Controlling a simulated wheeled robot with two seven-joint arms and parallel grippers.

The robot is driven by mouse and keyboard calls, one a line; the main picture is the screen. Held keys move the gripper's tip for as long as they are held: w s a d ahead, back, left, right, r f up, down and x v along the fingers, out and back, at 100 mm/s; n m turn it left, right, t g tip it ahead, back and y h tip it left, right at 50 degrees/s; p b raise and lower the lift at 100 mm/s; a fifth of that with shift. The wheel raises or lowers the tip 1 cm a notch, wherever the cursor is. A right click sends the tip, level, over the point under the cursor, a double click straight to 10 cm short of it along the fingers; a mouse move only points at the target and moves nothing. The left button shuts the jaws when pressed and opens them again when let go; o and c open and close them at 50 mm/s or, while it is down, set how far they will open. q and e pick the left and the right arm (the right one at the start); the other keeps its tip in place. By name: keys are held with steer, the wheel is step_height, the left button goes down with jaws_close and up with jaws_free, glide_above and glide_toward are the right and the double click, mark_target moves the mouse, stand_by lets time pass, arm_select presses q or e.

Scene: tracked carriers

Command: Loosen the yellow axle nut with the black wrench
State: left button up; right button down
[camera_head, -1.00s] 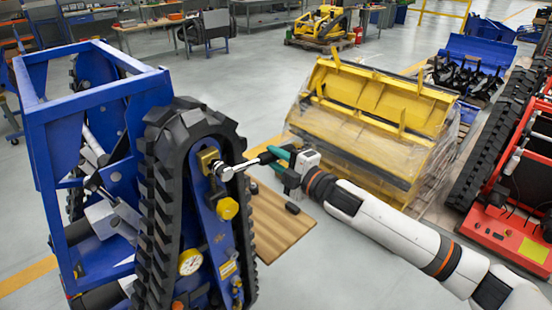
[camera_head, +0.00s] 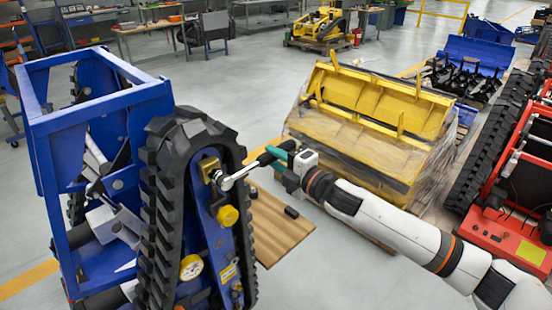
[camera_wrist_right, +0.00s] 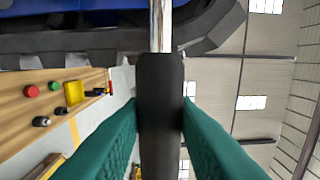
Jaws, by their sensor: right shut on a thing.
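The black wrench has a black handle (camera_wrist_right: 160,110) and a bright steel shaft that runs to its head (camera_head: 228,184). The head lies at the yellow axle nut (camera_head: 208,165) near the top of the blue track frame. The head partly covers the nut, so I cannot tell how fully it is seated. My right gripper (camera_head: 280,161) has teal fingers shut on the black handle, right of the track. In the right wrist view its fingers (camera_wrist_right: 160,125) flank the handle. My left gripper is not in view.
The tracked carrier (camera_head: 160,190) stands at left with a blue frame. A wooden board (camera_head: 270,235) with a black object (camera_head: 291,212) lies behind. A wrapped yellow bucket (camera_head: 365,125) stands beyond my arm.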

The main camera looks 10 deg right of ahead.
steer(key=shift+r, duration=0.35)
steer(key=shift+r+n+p, duration=0.6)
steer(key=shift+p, duration=0.05)
steer(key=shift+f, duration=0.1)
steer(key=shift+f, duration=0.15)
stand_by(0.3)
